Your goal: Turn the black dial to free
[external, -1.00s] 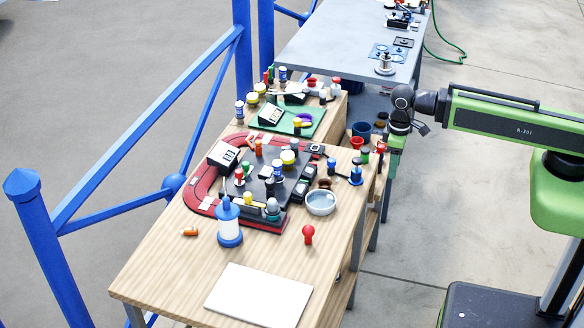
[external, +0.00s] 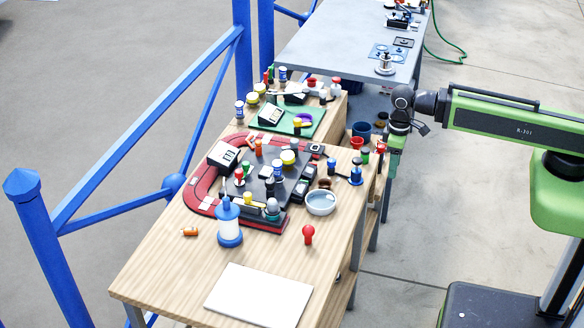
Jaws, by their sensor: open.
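A dark panel (external: 262,188) with several coloured knobs and posts sits inside a red curved track on the wooden table. I cannot tell which small dark part is the black dial at this size. A grey-topped dark knob (external: 272,206) stands at the panel's near edge. My gripper (external: 390,168) hangs pointing down beside the table's right edge, well to the right of the panel and apart from it. It is open, and I see nothing held. Its fingertips are small and hard to make out.
A blue and white canister (external: 229,226), a red knob (external: 308,235), a grey bowl (external: 320,203) and a blue post (external: 356,176) stand around the panel. A white sheet (external: 260,295) lies at the near end. A blue railing (external: 150,130) runs along the left.

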